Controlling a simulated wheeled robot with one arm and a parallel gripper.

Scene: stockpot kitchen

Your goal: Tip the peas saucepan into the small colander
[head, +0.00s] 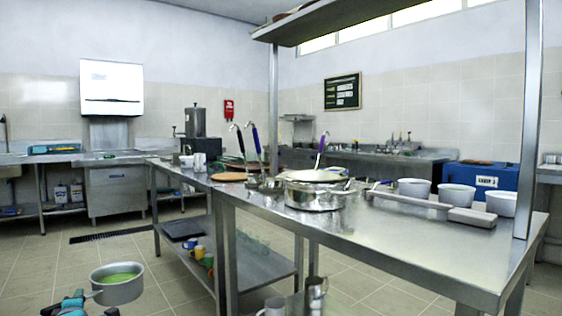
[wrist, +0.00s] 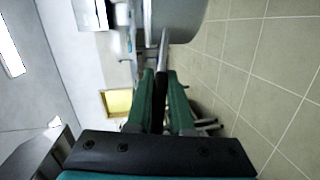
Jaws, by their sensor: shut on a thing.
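The peas saucepan (head: 118,290) is a grey pan with green contents, at the lower left of the head view, held over the floor and roughly level. Its side and handle (wrist: 163,50) show at the top of the wrist view. My gripper (wrist: 162,88), with green fingers, is shut on the handle; part of it also shows at the bottom of the head view (head: 82,301). I cannot pick out the small colander for certain in either view.
A steel table (head: 400,228) stands to the right of the saucepan. It bears a wide steel pot (head: 313,197), several white tubs (head: 457,198) and a long grey bar (head: 425,204). A lower shelf (head: 255,265) holds mugs. The tiled floor (head: 45,275) at left is clear.

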